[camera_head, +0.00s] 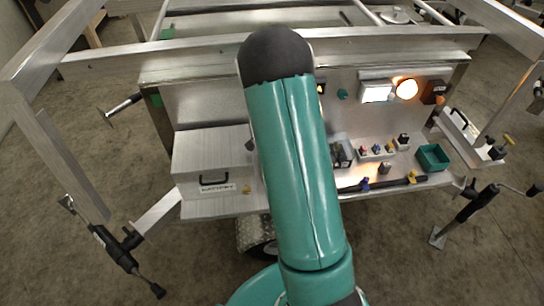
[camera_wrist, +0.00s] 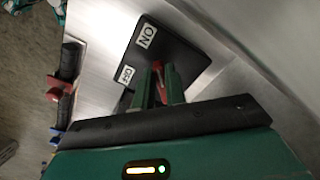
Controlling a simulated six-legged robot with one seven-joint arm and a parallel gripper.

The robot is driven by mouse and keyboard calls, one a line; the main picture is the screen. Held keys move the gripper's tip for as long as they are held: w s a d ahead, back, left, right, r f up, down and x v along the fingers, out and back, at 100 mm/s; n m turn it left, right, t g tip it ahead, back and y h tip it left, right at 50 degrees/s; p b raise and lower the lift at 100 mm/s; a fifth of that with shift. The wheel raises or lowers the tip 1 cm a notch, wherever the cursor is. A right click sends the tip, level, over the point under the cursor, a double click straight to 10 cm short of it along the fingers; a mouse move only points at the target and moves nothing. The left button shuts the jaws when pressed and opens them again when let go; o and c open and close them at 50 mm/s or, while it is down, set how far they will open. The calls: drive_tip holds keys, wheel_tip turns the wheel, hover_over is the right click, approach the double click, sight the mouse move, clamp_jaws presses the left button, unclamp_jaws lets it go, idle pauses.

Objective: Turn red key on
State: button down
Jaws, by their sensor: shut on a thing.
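In the wrist view the red key (camera_wrist: 159,73) stands at a black panel (camera_wrist: 165,52) on a bare metal surface. The panel carries a white label (camera_wrist: 147,35) that appears to read ON, turned in the picture, and a smaller label (camera_wrist: 126,75) I cannot read surely. My gripper (camera_wrist: 160,82) is shut on the red key, its two green fingers on either side of it. The fingers hide part of the key, so I cannot tell its exact angle. In the head view my own arm covers the middle, and my gripper and the key are hidden.
The head view shows a metal box (camera_head: 213,160) with a handle, a bright round lamp (camera_head: 406,88), a green bin (camera_head: 433,157) and small coloured parts on a shelf. Red-handled parts (camera_wrist: 60,88) sit at the wrist view's left. Floor shows around the trailer.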

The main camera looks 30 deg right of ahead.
drive_tip(key=c, duration=1.4)
unclamp_jaws()
drive_tip(key=shift+c, duration=0.2)
wheel_tip(320, 180, up, 14)
